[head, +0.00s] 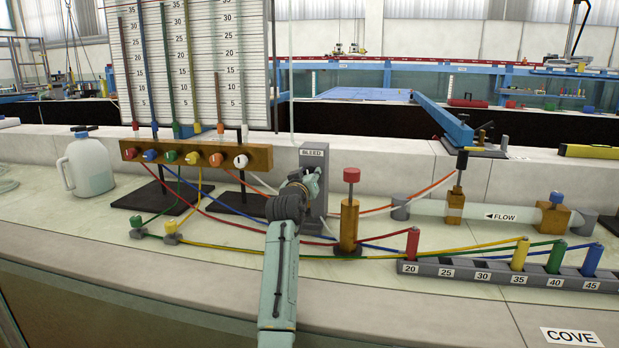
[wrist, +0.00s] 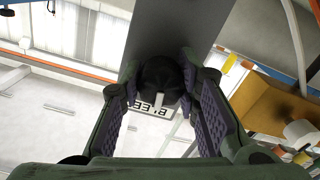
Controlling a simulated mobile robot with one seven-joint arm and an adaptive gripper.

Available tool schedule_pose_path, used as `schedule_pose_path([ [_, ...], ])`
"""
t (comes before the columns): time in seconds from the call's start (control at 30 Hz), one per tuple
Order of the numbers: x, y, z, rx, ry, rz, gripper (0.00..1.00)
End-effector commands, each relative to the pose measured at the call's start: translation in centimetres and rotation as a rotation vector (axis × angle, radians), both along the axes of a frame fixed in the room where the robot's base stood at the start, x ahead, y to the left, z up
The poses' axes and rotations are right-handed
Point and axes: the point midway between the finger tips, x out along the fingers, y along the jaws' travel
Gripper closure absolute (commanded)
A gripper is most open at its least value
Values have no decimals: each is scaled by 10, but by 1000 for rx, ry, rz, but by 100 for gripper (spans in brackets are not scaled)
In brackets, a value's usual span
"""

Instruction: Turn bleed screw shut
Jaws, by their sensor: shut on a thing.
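The bleed screw is a black knob (wrist: 160,78) with a white pointer mark, in the middle of the wrist view. It sits on the face of the grey bleed block (head: 314,158), which has a BLEED label; that label shows upside down, partly covered by the knob, in the wrist view (wrist: 150,108). My gripper (head: 310,183) is in front of the block in the head view and hides the knob there. In the wrist view its two purple-padded fingers lie on either side of the knob, shut on it.
A brass valve with a red cap (head: 349,210) stands close right of my gripper. A wooden manifold (head: 196,156) with coloured knobs is to the left. Coloured tubes cross the bench low around my arm. A numbered rack (head: 470,277) is at front right.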

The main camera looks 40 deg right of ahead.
Motion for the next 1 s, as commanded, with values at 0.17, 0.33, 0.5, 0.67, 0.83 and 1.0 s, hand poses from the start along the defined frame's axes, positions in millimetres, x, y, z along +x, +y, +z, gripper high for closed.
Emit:
schedule_pose_path([
  [0.17,1,0,-5,62,-59,0,98],
  [0.33,1,0,-5,91,-94,-1,98],
  [0.5,1,0,-5,104,-109,-1,98],
  [0.67,1,0,-5,105,-110,-1,98],
  [0.83,1,0,-4,104,-110,-1,98],
  [1.0,1,0,-4,104,-110,0,62],
])
